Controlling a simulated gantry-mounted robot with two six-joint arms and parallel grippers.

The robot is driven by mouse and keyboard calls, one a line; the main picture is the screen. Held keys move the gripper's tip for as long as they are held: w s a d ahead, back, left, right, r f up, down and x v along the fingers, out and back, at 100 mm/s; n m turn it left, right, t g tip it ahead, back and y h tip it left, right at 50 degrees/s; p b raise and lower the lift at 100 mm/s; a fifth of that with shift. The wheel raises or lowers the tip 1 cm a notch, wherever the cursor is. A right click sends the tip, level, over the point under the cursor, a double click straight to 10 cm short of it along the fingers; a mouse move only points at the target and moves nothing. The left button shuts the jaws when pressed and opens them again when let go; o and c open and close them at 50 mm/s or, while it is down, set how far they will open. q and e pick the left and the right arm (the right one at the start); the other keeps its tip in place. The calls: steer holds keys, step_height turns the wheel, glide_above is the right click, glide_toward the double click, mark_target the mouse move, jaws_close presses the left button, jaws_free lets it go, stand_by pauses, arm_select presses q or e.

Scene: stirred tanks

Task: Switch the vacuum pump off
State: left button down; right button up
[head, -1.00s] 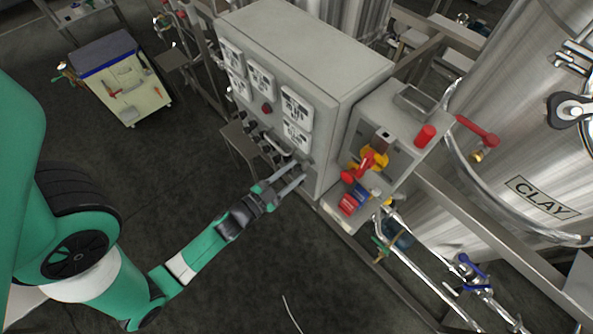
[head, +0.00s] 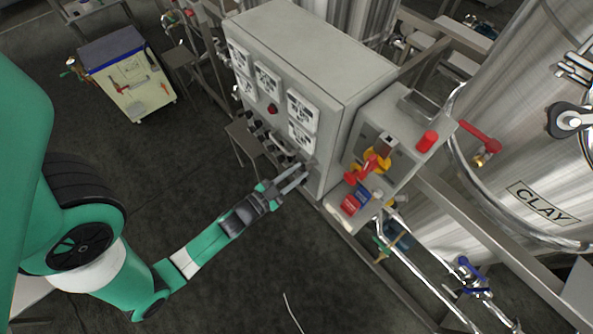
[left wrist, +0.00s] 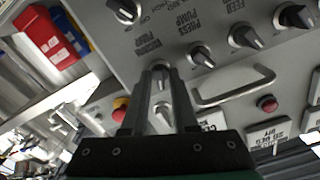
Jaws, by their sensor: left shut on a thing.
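The grey control cabinet (head: 340,125) stands in the middle of the head view, with a row of dark knobs low on its front. In the left wrist view its panel shows upside down, and the label by the nearest knob reads vacuum pump. My left gripper (head: 300,178) reaches that front from the lower left. In the left wrist view its two fingers (left wrist: 160,80) are shut on the vacuum pump knob (left wrist: 160,70), one on each side. The fingers hide part of the knob, so its exact setting is unclear. My right gripper is not in view.
The press pump knob (left wrist: 201,57) and feed knob (left wrist: 245,37) sit close beside it. A metal handle (left wrist: 233,88) and a red button (left wrist: 267,104) are nearby. A side box (head: 400,130) with red and yellow parts and the steel clay tank (head: 530,130) stand right.

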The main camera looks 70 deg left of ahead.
arm_select(q)
steer(key=n+p, duration=0.3)
steer(key=n, duration=0.2)
steer(key=shift+r, duration=0.2)
steer(key=n+p, duration=0.2)
steer(key=n, duration=0.3)
steer(key=shift+f, duration=0.15)
stand_by(0.3)
steer(key=c, duration=0.9)
jaws_free()
